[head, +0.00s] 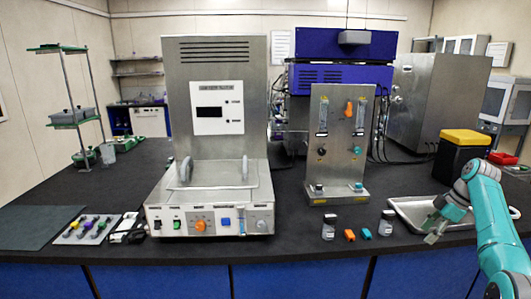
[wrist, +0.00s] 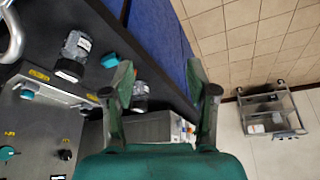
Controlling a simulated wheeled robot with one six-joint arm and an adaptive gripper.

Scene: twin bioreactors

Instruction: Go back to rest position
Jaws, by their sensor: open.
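My gripper (head: 434,234) hangs at the end of my teal arm on the right side of the head view. It appears in front of the left part of a metal tray (head: 405,203); its exact height is unclear. In the wrist view my gripper (wrist: 161,72) has its two green fingers wide apart. Nothing is held between them. The fingers overlap the picture of the bench edge and the tiled floor beyond it.
Two small bottles (head: 329,227) (head: 386,223) with an orange piece (head: 349,235) and a teal piece (head: 366,233) stand before the valve panel (head: 340,135). A yellow-lidded black bin (head: 461,158) is behind the tray. A cart (wrist: 271,115) stands on the floor.

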